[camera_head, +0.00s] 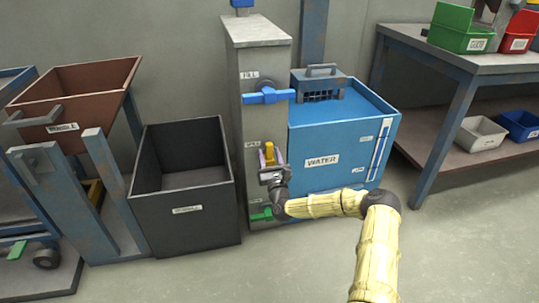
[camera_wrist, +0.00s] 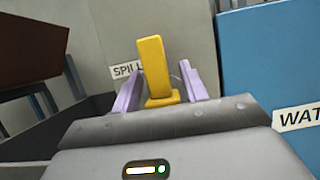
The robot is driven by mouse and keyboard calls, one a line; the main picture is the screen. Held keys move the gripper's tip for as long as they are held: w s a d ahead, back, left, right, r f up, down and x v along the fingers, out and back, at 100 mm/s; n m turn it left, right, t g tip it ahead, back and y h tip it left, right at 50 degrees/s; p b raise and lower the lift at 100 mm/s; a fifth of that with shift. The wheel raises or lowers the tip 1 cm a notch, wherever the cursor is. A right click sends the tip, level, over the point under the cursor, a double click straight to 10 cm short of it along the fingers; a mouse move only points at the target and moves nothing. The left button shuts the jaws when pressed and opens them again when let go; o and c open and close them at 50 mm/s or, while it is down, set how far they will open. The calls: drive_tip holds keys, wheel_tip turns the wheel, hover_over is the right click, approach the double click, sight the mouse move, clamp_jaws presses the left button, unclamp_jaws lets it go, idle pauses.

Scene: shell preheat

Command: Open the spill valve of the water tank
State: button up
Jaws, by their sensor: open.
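The spill valve's yellow handle (camera_head: 269,152) sits on the grey column beside the blue water tank (camera_head: 345,120). In the wrist view the yellow handle (camera_wrist: 152,65) stands upright, next to a partly hidden label (camera_wrist: 125,72) reading "SPIL". My gripper (camera_head: 271,162) is at the handle. In the wrist view its two purple fingers (camera_wrist: 159,75) are open, one on each side of the handle, with visible gaps. The handle's base is partly hidden by my gripper body.
A blue valve handle (camera_head: 268,96) is higher on the column (camera_head: 261,34), and a green one (camera_head: 262,214) is low on it. A black open bin (camera_head: 187,220) stands close at left. A workbench (camera_head: 456,118) is at right. Floor in front is clear.

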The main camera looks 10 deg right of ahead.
drive_tip(key=p+v, duration=0.5)
drive_tip(key=v, duration=1.2)
drive_tip(key=shift+w, duration=0.1)
drive_tip(key=s+a+r+n+g+y+p, duration=0.1)
drive_tip(key=a+n+g+y+p, duration=0.15)
drive_tip(key=a+n+g, duration=0.65)
drive_tip(key=s+a+r+n+g+y+p, duration=0.15)
drive_tip(key=n+g+y, duration=0.25)
drive_tip(key=n, duration=1)
drive_tip(key=s+d+r+n+g+h+p, duration=0.3)
drive_tip(key=s+r+n, duration=0.4)
drive_tip(key=s+r, duration=0.4)
drive_tip(key=s+d+r+n+g+h+p, duration=0.2)
drive_tip(key=s+d+r+n+g+h, duration=0.3)
drive_tip(key=s+r, duration=0.6)
wheel_tip(320, 180, up, 39)
drive_tip(key=a+n+t+y+p, duration=0.1)
drive_tip(key=a+p, duration=0.1)
drive_tip(key=p, duration=3.6)
drive_tip(key=shift+f, duration=0.2)
